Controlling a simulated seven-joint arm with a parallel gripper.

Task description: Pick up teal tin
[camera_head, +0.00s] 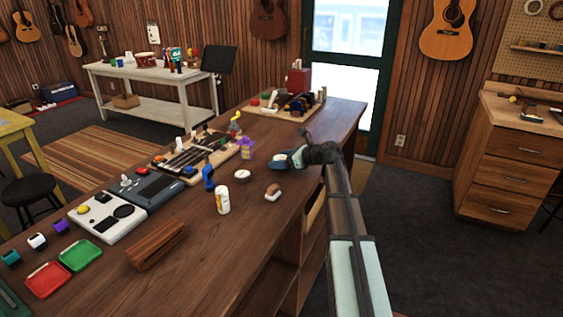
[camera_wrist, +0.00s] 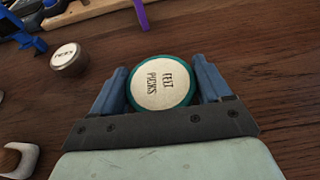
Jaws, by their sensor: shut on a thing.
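The teal tin (camera_wrist: 163,84) is round with a cream lid that reads "FELT PICKS". In the wrist view it sits between the two blue fingers of my gripper (camera_wrist: 163,70), which are shut on its sides. In the head view my gripper (camera_head: 288,159) is over the right part of the long wooden counter, with the tin mostly hidden at the fingers. I cannot tell whether the tin touches the counter.
A white bottle (camera_head: 222,200), a purple stand (camera_head: 245,148) and a wooden rack (camera_head: 284,108) are around. The counter (camera_head: 215,262) is clear at the front.

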